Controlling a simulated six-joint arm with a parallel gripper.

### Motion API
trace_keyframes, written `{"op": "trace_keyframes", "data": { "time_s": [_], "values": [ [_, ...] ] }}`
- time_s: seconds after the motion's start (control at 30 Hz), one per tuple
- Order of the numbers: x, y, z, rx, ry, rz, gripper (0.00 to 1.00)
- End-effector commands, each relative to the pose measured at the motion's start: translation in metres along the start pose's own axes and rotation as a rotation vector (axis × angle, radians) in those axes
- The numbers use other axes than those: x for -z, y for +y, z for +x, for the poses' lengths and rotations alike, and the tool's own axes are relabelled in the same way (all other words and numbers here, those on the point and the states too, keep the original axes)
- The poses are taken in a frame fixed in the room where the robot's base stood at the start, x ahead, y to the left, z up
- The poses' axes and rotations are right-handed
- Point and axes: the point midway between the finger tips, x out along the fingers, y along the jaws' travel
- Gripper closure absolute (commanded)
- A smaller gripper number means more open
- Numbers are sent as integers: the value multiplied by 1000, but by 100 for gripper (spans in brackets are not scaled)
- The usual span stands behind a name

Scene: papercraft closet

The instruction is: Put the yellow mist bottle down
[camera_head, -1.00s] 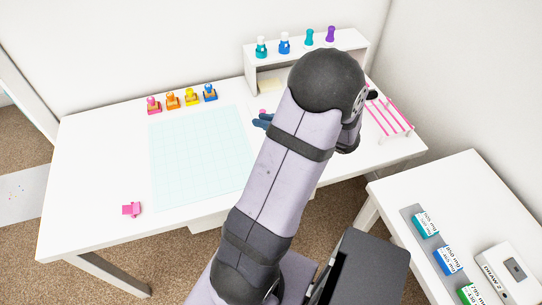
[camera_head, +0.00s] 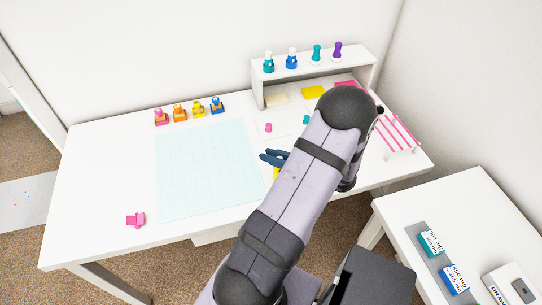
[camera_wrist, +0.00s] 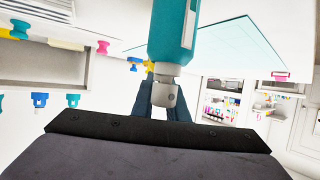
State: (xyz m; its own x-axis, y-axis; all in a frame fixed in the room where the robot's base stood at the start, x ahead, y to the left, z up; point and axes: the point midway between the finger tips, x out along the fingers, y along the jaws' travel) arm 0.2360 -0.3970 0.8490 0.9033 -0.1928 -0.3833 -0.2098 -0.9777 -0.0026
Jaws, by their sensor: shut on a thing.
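My gripper (camera_wrist: 160,98) has dark blue fingers and is shut on the grey-white cap of a bottle (camera_wrist: 172,35). In the wrist view this bottle's body shows teal with a white label, and it is cut off by the frame's top edge. In the head view my gripper (camera_head: 274,157) is over the white table, just right of the pale grid mat. A small yellow patch (camera_head: 277,172) shows beneath the fingers there. I cannot tell whether it is part of the held bottle, or whether the bottle touches the table. My arm hides part of this area.
A white shelf (camera_head: 262,78) with several bottles on top stands at the back right. Several coloured stamps line the back left. A pink piece (camera_head: 136,220) lies at the front left. A pink-striped rack (camera_head: 398,135) is at the right. The grid mat (camera_head: 205,170) is clear.

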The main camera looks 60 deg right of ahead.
Motion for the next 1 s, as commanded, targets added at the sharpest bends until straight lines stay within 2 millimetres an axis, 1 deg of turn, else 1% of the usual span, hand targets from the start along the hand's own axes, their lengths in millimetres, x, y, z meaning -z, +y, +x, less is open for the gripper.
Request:
{"op": "trace_keyframes", "data": {
  "time_s": [0.47,0.5,0.53,0.57,0.87,1.0],
  "values": [
    [-6,0,3,0,0,-1,100],
    [-6,0,2,0,0,-1,80],
    [-6,0,2,0,0,-1,72],
    [-6,0,2,0,0,-1,68],
    [-5,0,2,-1,0,-2,68],
    [-3,1,-4,-3,0,-2,68]
  ]
}}
